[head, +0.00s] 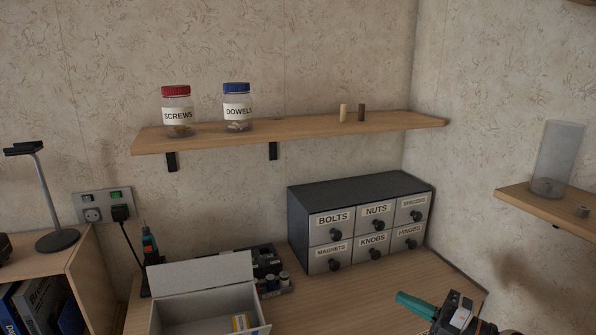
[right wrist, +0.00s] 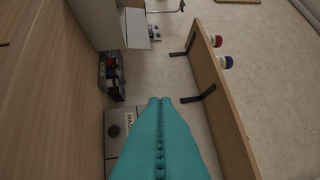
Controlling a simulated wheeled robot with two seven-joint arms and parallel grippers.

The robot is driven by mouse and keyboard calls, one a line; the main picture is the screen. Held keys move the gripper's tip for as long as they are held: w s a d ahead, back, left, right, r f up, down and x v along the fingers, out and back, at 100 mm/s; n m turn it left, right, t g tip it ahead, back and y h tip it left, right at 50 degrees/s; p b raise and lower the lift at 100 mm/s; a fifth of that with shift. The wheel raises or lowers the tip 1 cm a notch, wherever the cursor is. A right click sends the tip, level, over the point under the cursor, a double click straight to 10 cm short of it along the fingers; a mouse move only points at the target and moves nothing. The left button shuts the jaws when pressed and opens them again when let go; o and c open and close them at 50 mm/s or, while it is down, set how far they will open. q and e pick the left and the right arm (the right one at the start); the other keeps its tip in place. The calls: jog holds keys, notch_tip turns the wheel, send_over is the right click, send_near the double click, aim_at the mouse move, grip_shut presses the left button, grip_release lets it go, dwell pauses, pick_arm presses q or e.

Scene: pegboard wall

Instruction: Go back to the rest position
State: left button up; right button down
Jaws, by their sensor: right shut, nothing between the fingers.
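My right gripper (head: 418,306) shows at the bottom right of the head view, over the front right part of the wooden workbench. Its teal fingers (right wrist: 161,140) are pressed together with nothing between them in the right wrist view. The fingers appear in front of the drawer cabinet (right wrist: 117,120) there and hide most of it. In the head view the gripper is apart from the drawer cabinet (head: 345,190), whose labelled drawers all look closed. My left gripper is not in either view.
A wooden shelf (head: 290,132) holds a screws jar (head: 178,112), a dowels jar (head: 237,108) and two small pegs. An open grey box (head: 200,280) stands on the workbench (head: 340,295). A right shelf (head: 550,206) carries a clear cylinder (head: 558,160). A stand (head: 50,200) is at left.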

jog(key=s+d+f+m+t+h, duration=0.1)
jog(key=s+d+f+m+h, duration=0.1)
jog(key=s+f+m+h, duration=0.65)
jog(key=s+d+f+m+t+h, duration=0.1)
jog(key=s+f+m+h, duration=0.25)
jog(key=m+h, duration=0.85)
jog(key=s+a+f+m+g+y, duration=0.2)
jog(key=s+f+g, duration=0.1)
jog(key=s, duration=0.4)
jog(key=s+a+f+m+g+y, duration=0.1)
jog(key=s+f+m+g, duration=0.1)
jog(key=s+g, duration=0.3)
jog(key=s+a+f+m+g+y, duration=0.2)
jog(key=s+f, duration=0.1)
jog(key=s, duration=0.5)
notch_tip(320, 180, down, 25)
jog(key=g, duration=0.1)
jog(key=s+d+f+g, duration=0.1)
jog(key=s+d+f, duration=0.2)
jog(key=s+f, duration=1.4)
jog(key=shift+d+n+h, duration=0.15)
jog(key=shift+n+h, duration=0.2)
jog(key=shift+n, duration=0.1)
